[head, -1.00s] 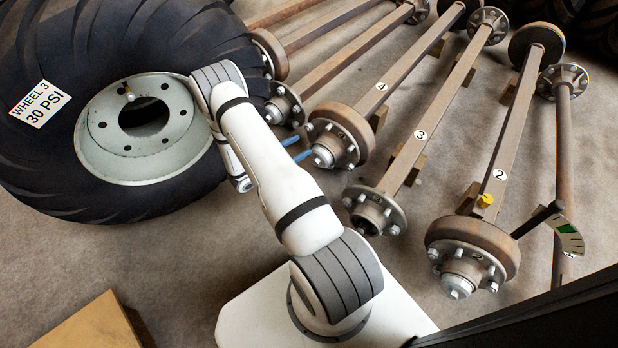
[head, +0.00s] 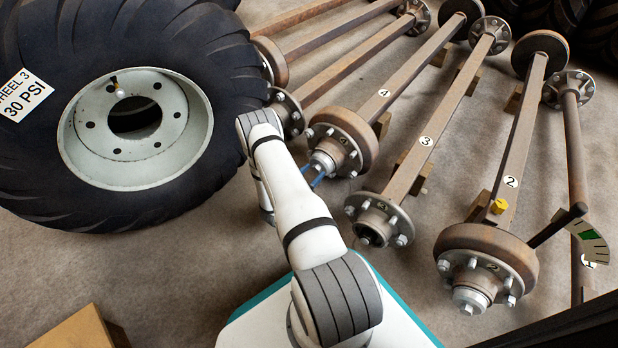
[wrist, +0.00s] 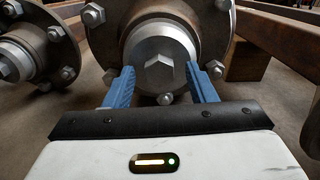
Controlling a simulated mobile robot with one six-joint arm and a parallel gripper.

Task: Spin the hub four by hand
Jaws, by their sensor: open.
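Hub four (head: 342,142) is a rusty brown drum with a bolted flange and a silver centre cap, at the near end of the axle marked 4 (head: 384,92). In the wrist view the hub (wrist: 160,38) fills the top middle, with the silver cap (wrist: 160,62) facing me. My gripper (head: 320,178) is open, its blue fingers pointing at the cap from the front. In the wrist view the gripper (wrist: 162,82) has one fingertip on each side of the cap's lower part. Whether either finger touches the cap, I cannot tell.
Axle three's hub (head: 378,220) is close on the right, with axle two's hub (head: 485,265) beyond. A large tyred wheel (head: 215,60) lies on the left. A neighbouring hub (wrist: 38,45) stands left in the wrist view. A wooden box (head: 75,332) sits front left.

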